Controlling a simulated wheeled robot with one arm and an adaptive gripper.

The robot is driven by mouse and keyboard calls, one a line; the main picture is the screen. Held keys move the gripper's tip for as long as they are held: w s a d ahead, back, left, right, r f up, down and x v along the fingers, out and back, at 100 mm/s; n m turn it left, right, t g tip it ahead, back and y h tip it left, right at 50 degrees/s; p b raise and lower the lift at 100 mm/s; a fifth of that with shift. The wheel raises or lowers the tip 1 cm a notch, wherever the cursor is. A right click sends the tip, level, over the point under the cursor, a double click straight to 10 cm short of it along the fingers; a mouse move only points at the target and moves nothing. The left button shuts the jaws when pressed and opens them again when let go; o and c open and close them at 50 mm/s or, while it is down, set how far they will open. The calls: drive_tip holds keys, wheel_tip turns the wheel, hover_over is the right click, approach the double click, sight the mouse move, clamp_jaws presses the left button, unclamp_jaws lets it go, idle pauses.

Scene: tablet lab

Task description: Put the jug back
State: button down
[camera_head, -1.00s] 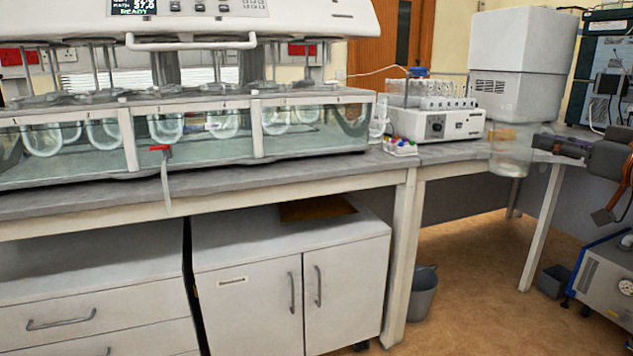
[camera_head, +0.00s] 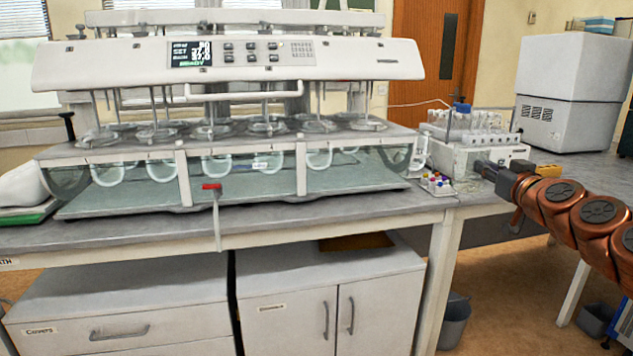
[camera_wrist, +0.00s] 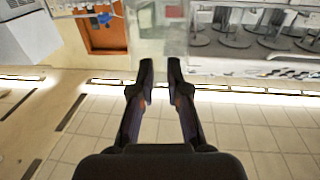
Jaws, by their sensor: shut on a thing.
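My gripper (camera_head: 482,167) is at the right in the head view, shut on a clear, see-through jug (camera_head: 462,162). The jug is held up in front of the white tube-rack unit at the bench's right end, and its outline is faint there. In the wrist view the two dark fingers of my gripper (camera_wrist: 160,68) close on the jug (camera_wrist: 160,30), which shows as a pale clear body beyond the fingertips. I cannot tell how far it is from the bench.
A dissolution bath (camera_head: 250,180) with a red-handled tap (camera_head: 211,187) fills most of the bench (camera_head: 330,217). A tray of coloured caps (camera_head: 437,184) lies beside the tube-rack unit (camera_head: 505,152). A grey-white box (camera_head: 570,90) stands at the back right. A bin (camera_head: 455,322) stands below.

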drive_tip(key=w+a+p, duration=0.3)
drive_tip(key=a+p, duration=0.2)
drive_tip(key=a, duration=0.1)
drive_tip(key=w+a+f+h+p, duration=0.1)
drive_tip(key=w+a+p, duration=0.2)
drive_tip(key=a+p, duration=0.2)
drive_tip(key=w+a+f+m+p, duration=0.1)
drive_tip(key=w+a+p, duration=0.1)
drive_tip(key=a+p, duration=0.4)
drive_tip(key=a, duration=0.2)
drive_tip(key=shift+w+a+f+h, duration=0.25)
drive_tip(key=shift+w+a+h, duration=0.15)
